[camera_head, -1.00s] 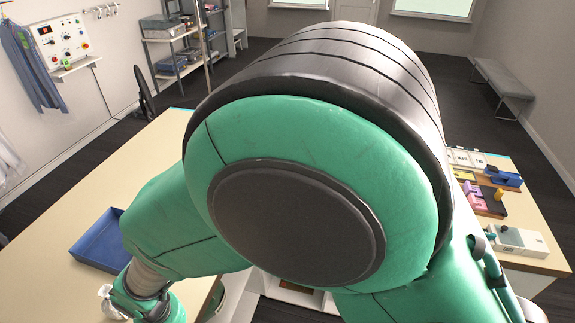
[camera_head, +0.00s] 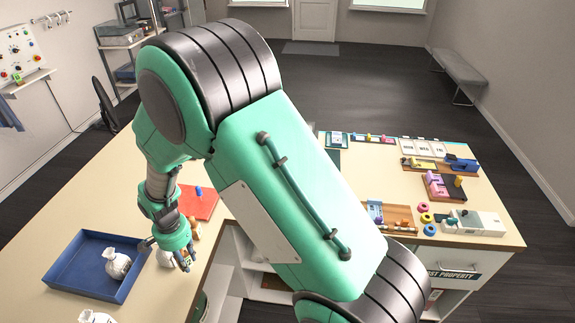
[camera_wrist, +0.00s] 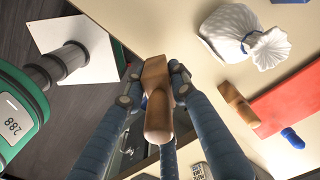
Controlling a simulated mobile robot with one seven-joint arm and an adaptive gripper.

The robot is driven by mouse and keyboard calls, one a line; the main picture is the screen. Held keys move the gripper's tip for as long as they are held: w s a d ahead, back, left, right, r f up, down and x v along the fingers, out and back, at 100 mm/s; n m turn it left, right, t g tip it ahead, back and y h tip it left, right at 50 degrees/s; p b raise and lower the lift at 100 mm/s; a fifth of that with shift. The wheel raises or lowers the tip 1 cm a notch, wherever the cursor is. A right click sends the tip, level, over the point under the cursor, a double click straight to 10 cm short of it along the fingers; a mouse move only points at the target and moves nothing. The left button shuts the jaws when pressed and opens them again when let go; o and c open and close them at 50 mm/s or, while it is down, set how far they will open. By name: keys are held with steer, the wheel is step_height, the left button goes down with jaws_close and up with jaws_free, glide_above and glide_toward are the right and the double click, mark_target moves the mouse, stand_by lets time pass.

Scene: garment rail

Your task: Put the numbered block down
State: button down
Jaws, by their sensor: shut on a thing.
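My gripper (camera_head: 184,264) is shut on a wooden block (camera_wrist: 156,98) with a rounded end, which I take for the numbered block. In the wrist view the blue fingers close around it; no number shows on the face I see. In the head view my gripper hangs over the inner edge of the pale counter (camera_head: 128,196), right of a blue tray (camera_head: 62,284), and the held block is too small to make out well. In the wrist view the block appears over the counter's edge, with no support visible touching it.
A white tied bag (camera_wrist: 245,36) stands close to my gripper. Another wooden piece (camera_wrist: 238,104) lies by a red mat (camera_head: 199,204) with a blue peg (camera_head: 198,190). A white bag (camera_head: 117,264) is in the tray. The right counter carries a dark tray (camera_head: 447,188) and white device (camera_head: 478,222).

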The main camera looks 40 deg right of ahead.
steer(key=w+d+m+p, duration=0.1)
steer(key=w+d, duration=0.3)
steer(key=d, duration=0.7)
steer(key=w+d+f+m+p, duration=0.1)
steer(key=w+d+m+p, duration=0.1)
steer(key=d, duration=1)
steer(key=w+d+f+m+p, duration=0.1)
steer(key=w+d+m, duration=0.2)
steer(key=w+d, duration=0.3)
steer(key=shift+w+d+f+m, duration=0.1)
steer(key=shift+d+m, duration=0.05)
steer(key=shift+d, duration=0.75)
steer(key=shift+w+d+f+m, duration=0.1)
steer(key=shift+w+d, duration=0.05)
steer(key=shift+d, duration=0.7)
steer(key=shift+w+d+f+m, duration=0.1)
steer(key=shift+d+m, duration=0.05)
steer(key=shift+d, duration=0.75)
steer(key=shift+w, duration=0.15)
steer(key=w+d, duration=0.1)
steer(key=w, duration=0.4)
steer(key=w+d+f+p, duration=0.1)
steer(key=w, duration=0.4)
steer(key=w+d+p, duration=0.1)
steer(key=w+d, duration=0.1)
steer(key=w, duration=0.3)
steer(key=shift+w+f, duration=0.1)
steer(key=shift+f, duration=0.1)
steer(key=shift+f+p, duration=0.4)
steer(key=shift+f, duration=1.35)
